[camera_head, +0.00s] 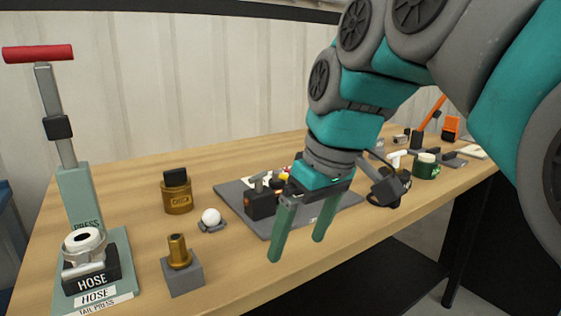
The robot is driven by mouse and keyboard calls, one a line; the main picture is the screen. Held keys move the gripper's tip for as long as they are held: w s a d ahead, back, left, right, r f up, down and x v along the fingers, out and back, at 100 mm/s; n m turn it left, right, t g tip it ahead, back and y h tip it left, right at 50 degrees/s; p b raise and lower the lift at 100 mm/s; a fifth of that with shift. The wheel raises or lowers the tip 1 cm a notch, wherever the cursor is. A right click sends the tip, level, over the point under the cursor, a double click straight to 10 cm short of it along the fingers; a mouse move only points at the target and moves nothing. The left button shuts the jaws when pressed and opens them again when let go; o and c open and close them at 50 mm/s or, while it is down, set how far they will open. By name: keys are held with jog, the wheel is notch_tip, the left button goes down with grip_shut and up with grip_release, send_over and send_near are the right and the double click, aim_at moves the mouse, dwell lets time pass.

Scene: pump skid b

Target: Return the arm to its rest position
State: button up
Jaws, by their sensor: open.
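My gripper (300,238) hangs from my teal and grey arm at the right of the head camera view. Its two green fingers point down and stand apart, with nothing between them. It is over the front part of the wooden bench (133,200), in front of a grey plate (262,222) that carries small fittings. My arm and gripper hide part of that plate. A black block with a metal top (262,200) stands on the plate, left of the fingers.
A green press with a red handle (40,54) stands at the left, with a HOSE block (92,274) at its base. A brass pot (176,195), a white ball (211,217) and a brass fitting on a grey block (180,262) stand nearby. A green cup (426,166) is at the right.

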jog(key=s+d+f+m+g+h, duration=0.1)
jog(key=s+d+f+m, duration=0.3)
jog(key=s+f, duration=0.5)
jog(key=s+d+f+m+g+h, duration=0.1)
jog(key=s+d+f, duration=0.7)
jog(key=f, duration=0.9)
jog(key=m+g, duration=0.1)
jog(key=m, duration=0.1)
jog(key=shift+s+m+h, duration=0.3)
jog(key=shift+s+m, duration=0.1)
dwell(4.8)
